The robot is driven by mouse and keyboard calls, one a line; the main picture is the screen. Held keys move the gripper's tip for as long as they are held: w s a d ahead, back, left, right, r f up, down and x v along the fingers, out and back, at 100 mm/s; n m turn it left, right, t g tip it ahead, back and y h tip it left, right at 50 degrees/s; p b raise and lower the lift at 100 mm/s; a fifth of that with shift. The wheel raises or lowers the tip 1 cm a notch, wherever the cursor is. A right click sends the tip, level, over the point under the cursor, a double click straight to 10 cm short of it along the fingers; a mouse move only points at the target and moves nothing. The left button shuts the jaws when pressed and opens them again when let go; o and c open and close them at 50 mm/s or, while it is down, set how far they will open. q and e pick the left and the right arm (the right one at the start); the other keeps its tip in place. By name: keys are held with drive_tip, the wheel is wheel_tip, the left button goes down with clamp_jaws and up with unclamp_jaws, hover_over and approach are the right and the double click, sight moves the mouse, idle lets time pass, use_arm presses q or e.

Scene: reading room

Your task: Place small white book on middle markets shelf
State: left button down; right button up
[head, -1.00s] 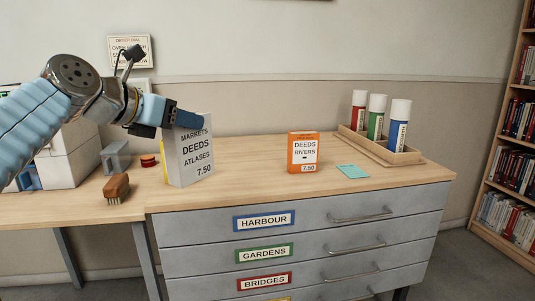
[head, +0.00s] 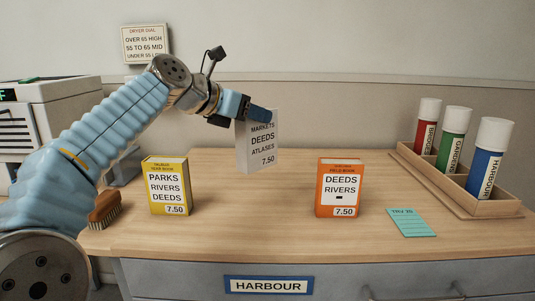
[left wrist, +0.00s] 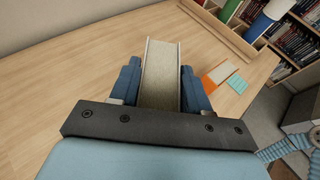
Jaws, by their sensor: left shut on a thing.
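The small white book (head: 262,142), labelled MARKETS, DEEDS, ATLASES, 7.50, is upright in the head view, behind and between the yellow and orange books. My left gripper (head: 259,114) is shut on its top part. In the left wrist view the white book (left wrist: 160,75) sits between the two blue fingers of my left gripper (left wrist: 160,85). Its lower end appears raised off the desk top, but the gap is hard to judge. No shelf marked for markets can be read in these views. My right gripper is not in view.
A yellow book (head: 168,186) and an orange book (head: 338,188) stand on the desk (head: 255,215). A teal card (head: 411,222), a brush (head: 105,208) and a wooden rack (head: 455,188) of labelled tubes are also there. A bookcase (left wrist: 292,38) stands beyond the desk.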

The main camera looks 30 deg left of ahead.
use_arm(q)
drive_tip(key=w+a+f+b, duration=0.3)
drive_tip(key=w+f, duration=0.4)
drive_tip(key=f, duration=0.3)
drive_tip(key=shift+s+f, duration=0.1)
drive_tip(key=shift+f, duration=0.05)
drive_tip(key=c, duration=0.5)
unclamp_jaws()
drive_tip(key=v, duration=1.2)
